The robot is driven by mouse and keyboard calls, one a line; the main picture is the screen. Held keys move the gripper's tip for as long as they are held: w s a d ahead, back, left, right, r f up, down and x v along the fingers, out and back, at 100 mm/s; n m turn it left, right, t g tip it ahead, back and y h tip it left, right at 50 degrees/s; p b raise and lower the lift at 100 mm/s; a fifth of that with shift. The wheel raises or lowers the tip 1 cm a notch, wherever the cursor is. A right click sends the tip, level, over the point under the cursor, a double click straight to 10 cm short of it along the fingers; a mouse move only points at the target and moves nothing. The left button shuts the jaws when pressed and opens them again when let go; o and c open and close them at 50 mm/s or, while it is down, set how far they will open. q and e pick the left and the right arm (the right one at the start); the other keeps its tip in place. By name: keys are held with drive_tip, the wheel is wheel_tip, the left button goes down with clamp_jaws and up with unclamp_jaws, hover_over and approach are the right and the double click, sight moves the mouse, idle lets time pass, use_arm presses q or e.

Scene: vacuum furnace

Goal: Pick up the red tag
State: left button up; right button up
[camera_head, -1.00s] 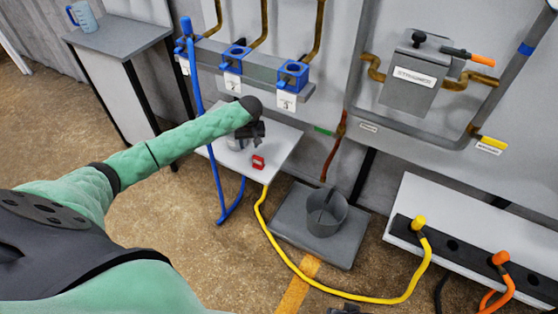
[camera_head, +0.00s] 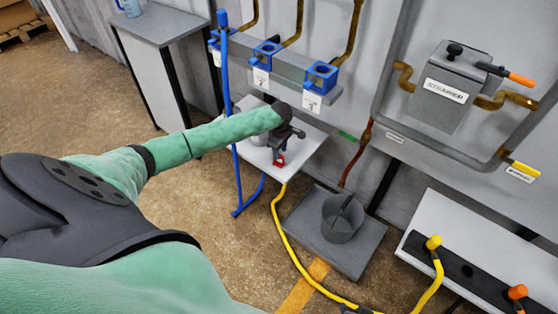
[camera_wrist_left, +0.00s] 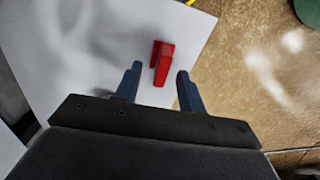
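The red tag (camera_head: 280,160) lies on the small white table (camera_head: 308,143) below the blue valves. My left gripper (camera_head: 281,153) is right at the tag in the head view, partly covering it. In the left wrist view the tag (camera_wrist_left: 162,62) shows between and just ahead of the two open fingertips of my left gripper (camera_wrist_left: 159,70). The fingers show no contact with it. A dark piece at the bottom edge of the head view looks like my right gripper (camera_head: 356,309); its fingers cannot be made out.
A yellow hose (camera_head: 283,235) runs down from the white table's front edge. A blue pipe (camera_head: 234,150) stands left of the table. Blue numbered valves (camera_head: 321,76) hang above and behind the table.

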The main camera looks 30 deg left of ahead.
sight(279, 163)
use_arm(q)
drive_tip(key=shift+s+a+f, duration=0.1)
drive_tip(key=shift+f, duration=1.2)
drive_tip(key=shift+s+a+f, duration=0.1)
drive_tip(key=shift+f, duration=1.15)
drive_tip(key=c, duration=0.7)
drive_tip(key=shift+r, duration=0.1)
